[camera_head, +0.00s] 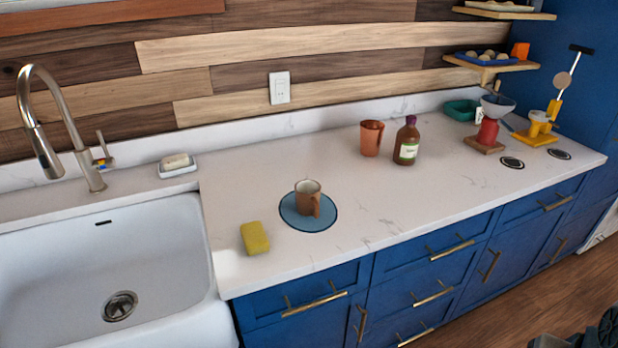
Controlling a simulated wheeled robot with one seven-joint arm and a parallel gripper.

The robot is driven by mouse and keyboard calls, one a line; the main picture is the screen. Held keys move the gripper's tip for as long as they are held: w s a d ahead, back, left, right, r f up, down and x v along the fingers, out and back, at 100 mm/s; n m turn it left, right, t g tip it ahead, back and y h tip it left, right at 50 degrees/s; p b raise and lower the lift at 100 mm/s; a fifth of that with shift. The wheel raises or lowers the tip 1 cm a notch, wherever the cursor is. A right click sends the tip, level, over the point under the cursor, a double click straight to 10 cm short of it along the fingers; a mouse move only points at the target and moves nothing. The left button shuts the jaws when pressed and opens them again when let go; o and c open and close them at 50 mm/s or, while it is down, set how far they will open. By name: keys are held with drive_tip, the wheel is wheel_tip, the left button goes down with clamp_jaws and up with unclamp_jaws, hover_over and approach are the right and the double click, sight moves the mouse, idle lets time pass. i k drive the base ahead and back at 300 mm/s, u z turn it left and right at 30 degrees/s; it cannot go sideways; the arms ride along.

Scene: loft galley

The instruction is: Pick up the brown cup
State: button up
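A brown cup (306,193) stands upright on a round blue mat (296,222) on the white counter, right of the sink. Its pale inside shows and its handle faces the front right. A second cup, reddish-orange (370,139), stands farther back with its handle to the right. It is apart from the brown cup. Dark parts at the bottom right corner seem to be mine, far from the brown cup. My gripper's fingers do not show.
A yellow sponge (255,238) lies left of the mat near the counter's front edge. A brown bottle (407,143) stands beside the reddish cup. The sink (60,270) and faucet (75,130) are at left. A red-based funnel stand (487,132) is at right. The counter's front middle is clear.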

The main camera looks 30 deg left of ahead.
sight(307, 192)
drive_tip(key=u, duration=0.95)
drive_tip(key=i, duration=1)
drive_tip(key=u, duration=0.9)
